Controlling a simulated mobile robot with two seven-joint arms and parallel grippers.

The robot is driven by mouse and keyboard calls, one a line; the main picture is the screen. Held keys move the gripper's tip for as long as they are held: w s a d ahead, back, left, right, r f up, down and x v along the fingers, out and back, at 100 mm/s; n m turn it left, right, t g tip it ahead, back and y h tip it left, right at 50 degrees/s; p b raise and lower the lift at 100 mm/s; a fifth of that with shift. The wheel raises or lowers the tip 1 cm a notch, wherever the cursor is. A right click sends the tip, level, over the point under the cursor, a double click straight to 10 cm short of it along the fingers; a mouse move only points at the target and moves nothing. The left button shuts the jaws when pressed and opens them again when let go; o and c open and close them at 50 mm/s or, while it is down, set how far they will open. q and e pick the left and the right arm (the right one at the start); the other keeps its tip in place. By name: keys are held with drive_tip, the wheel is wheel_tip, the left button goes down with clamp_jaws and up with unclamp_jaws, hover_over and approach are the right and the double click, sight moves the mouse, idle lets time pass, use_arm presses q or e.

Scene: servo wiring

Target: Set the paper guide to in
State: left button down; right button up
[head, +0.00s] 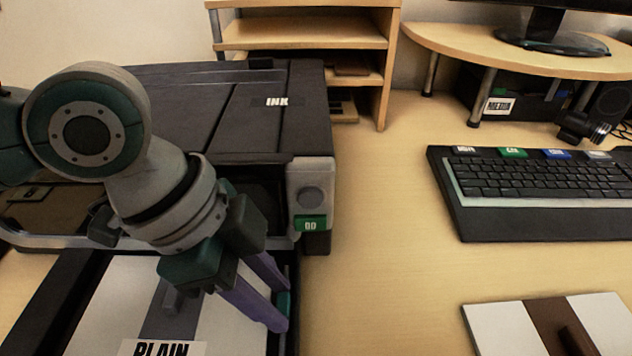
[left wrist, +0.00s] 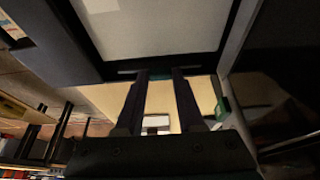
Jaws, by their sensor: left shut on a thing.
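The printer (head: 200,110) is a dark box with an INK lid, and its paper tray (head: 55,318) sticks out in front. Paper marked PLAIN (head: 115,300) lies in the tray. The paper guide (head: 283,301) is a small teal piece at the tray's right side, mostly behind my fingers. My left gripper (head: 272,312) reaches down to it with purple fingers. In the left wrist view the fingertips (left wrist: 159,74) are at the tray edge, closed on the teal guide (left wrist: 159,77) between them. My right gripper is not in view.
A green GO button (head: 310,224) sits on the printer's front right corner. A keyboard (head: 540,190) and a white and brown flat item (head: 510,328) lie to the right. A wooden shelf (head: 300,30) stands behind.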

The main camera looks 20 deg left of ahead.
use_arm(q)
drive_tip(key=shift+a, duration=0.1)
drive_tip(key=shift+s+a+r+p, duration=0.1)
drive_tip(key=shift+s+a+p, duration=0.05)
drive_tip(key=shift+a+p, duration=0.35)
drive_tip(key=shift+s+a+r+p, duration=0.1)
drive_tip(key=shift+a+p, duration=0.25)
drive_tip(key=shift+a, duration=0.1)
drive_tip(key=shift+s+a+f, duration=0.1)
drive_tip(key=shift+a, duration=0.15)
drive_tip(key=shift+f, duration=0.1)
drive_tip(key=c, duration=0.5)
unclamp_jaws()
drive_tip(key=p+v, duration=0.2)
drive_tip(key=v, duration=0.8)
drive_tip(key=shift+p, duration=0.35)
